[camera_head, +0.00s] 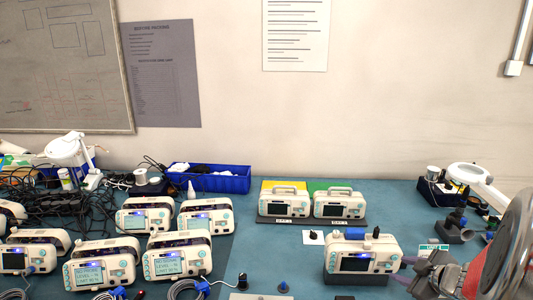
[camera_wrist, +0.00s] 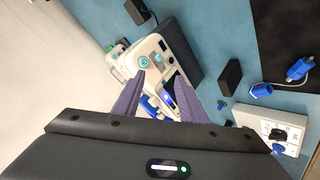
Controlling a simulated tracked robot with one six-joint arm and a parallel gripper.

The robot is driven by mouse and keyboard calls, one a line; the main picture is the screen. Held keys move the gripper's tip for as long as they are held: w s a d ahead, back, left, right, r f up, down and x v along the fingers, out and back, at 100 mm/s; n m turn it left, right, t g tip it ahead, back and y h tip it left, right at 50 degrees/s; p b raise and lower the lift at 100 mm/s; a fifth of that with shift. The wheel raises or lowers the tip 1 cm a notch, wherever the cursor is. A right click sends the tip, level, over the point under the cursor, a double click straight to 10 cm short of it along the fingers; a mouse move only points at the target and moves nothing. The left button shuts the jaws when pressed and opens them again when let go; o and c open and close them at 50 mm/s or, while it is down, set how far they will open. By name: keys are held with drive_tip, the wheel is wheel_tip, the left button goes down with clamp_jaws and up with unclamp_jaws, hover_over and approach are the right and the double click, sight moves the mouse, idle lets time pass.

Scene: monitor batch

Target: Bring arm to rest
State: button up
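My gripper (camera_head: 400,271) is at the lower right in the head view, just right of a white monitor (camera_head: 362,257) on a dark stand. In the wrist view, the two purple fingers of my gripper (camera_wrist: 166,80) are apart with nothing held between them. The monitor (camera_wrist: 150,62) shows beyond the fingertips. Whether the fingers touch it I cannot tell. My arm comes in from the right edge; most of it is out of view.
Several monitors (camera_head: 104,262) crowd the left of the blue bench. A magnifier lamp (camera_head: 474,178) stands at the back right. Bench between left group and centre is mostly clear.

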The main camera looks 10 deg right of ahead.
drive_tip(key=w+a+r+m+g+h, duration=0.1)
drive_tip(key=a+r+m+h, duration=0.25)
drive_tip(key=r, duration=0.35)
drive_tip(key=a+r+m+h, duration=0.2)
drive_tip(key=a+r, duration=0.3)
drive_tip(key=r, duration=0.1)
drive_tip(key=s+a+g+y, duration=0.1)
drive_tip(key=s+a+y, duration=0.1)
drive_tip(key=s+a, duration=0.3)
drive_tip(key=s+a+f+m+g+y, duration=0.1)
drive_tip(key=s+a, duration=0.4)
drive_tip(key=a, duration=0.7)
drive_tip(key=s+a+g+y, duration=0.1)
drive_tip(key=s+a+y, duration=0.2)
drive_tip(key=a, duration=0.6)
drive_tip(key=shift+s+f+m+g, duration=0.25)
drive_tip(key=shift+s+m+g, duration=0.15)
drive_tip(key=shift+s, duration=0.75)
